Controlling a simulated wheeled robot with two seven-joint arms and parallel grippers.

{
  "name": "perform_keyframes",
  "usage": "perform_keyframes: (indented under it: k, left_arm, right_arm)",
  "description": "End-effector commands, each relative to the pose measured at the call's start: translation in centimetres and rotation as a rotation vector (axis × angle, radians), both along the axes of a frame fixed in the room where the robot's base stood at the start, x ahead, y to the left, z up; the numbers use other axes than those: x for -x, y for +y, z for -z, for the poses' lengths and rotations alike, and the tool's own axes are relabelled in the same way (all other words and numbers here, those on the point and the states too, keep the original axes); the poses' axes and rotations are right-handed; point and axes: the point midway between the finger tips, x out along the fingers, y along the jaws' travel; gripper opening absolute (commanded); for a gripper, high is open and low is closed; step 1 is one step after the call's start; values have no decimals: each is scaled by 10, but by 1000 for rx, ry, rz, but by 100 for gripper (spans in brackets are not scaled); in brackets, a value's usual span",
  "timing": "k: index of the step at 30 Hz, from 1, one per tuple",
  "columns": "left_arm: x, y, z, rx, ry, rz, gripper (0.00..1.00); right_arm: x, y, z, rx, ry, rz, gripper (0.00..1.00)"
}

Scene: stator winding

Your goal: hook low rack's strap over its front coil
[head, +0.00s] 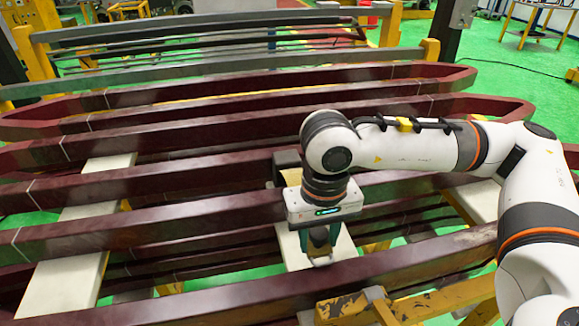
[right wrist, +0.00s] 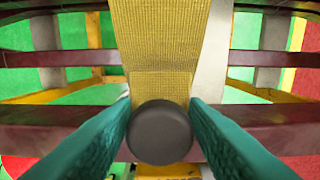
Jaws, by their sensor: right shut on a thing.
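Several long dark red coils lie in rows across the racks. The nearest coil (head: 215,290) runs along the front of the head view. My right gripper (head: 320,258) points down over a pale board, just behind that coil. In the right wrist view its teal fingers (right wrist: 163,135) are shut on a dark grey round end piece (right wrist: 160,132). A yellow woven strap (right wrist: 165,50) runs from this piece toward the top of that view. A dark red bar (right wrist: 262,130) passes behind the fingers there. My left gripper is out of view.
Pale boards (head: 65,280) lie crosswise beneath the coils. A worn yellow support (head: 345,308) stands at the front, right of the gripper. Further coils (head: 240,95) and grey rails (head: 240,68) fill the back. Green floor shows between them.

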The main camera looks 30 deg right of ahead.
Motion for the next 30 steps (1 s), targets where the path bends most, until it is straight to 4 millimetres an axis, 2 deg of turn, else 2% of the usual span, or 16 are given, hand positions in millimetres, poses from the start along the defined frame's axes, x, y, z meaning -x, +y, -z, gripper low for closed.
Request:
perform_keyframes:
  k: [5, 24, 30]
  left_arm:
    - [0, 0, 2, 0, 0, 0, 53]
    - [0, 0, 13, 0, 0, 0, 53]
    - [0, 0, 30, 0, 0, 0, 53]
  right_arm:
    - [5, 1, 0, 1, 0, -2, 17]
    - [49, 13, 1, 0, -1, -3, 17]
    - [51, 15, 3, -4, -2, 3, 17]
